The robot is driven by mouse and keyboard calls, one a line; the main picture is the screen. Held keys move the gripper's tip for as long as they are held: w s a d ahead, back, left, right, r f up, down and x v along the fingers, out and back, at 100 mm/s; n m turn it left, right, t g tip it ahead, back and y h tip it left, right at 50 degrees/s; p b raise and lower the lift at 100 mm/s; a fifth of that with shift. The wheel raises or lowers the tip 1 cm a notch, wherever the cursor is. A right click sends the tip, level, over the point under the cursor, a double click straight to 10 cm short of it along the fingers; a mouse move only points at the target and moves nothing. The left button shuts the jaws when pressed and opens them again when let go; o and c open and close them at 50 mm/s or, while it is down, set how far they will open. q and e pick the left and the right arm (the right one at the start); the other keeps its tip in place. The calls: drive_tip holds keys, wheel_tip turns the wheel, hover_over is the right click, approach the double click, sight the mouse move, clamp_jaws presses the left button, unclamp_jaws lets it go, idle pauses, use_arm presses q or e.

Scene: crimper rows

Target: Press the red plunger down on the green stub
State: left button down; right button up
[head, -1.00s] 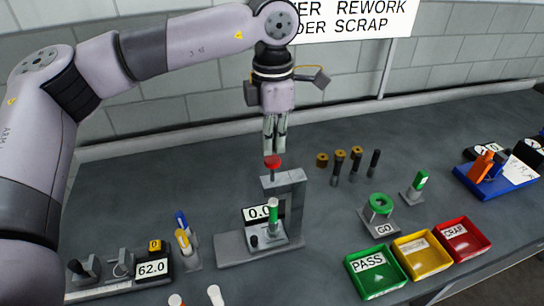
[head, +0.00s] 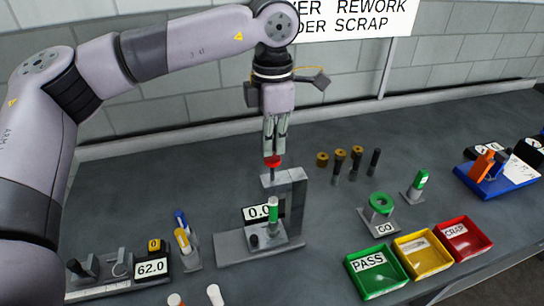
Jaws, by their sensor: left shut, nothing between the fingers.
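The red plunger (head: 273,161) sits on top of the grey press frame (head: 297,195), on a short stem. The green stub (head: 273,212) stands upright on the press base below it, beside a dark knob. The press display (head: 258,212) is partly hidden and appears to read 0.0. My left gripper (head: 273,154) points straight down with its fingers shut and empty. Its fingertips are right at the top of the red plunger and seem to touch it. My right gripper is not in view.
Green (head: 378,284), yellow (head: 424,262) and red (head: 467,243) trays stand at the front right. A GO gauge (head: 380,208) and several small pins (head: 356,160) are right of the press. A 62.0 display (head: 151,267) and pens (head: 183,240) are at left.

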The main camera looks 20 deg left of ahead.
sight(273, 158)
use_arm(q)
drive_tip(key=shift+f+b, duration=1.85)
drive_tip(key=shift+f, duration=0.55)
drive_tip(key=shift+r, duration=0.1)
drive_tip(key=shift+r+p, duration=2.85)
drive_tip(key=shift+r, duration=1.7)
drive_tip(key=shift+f, duration=0.1)
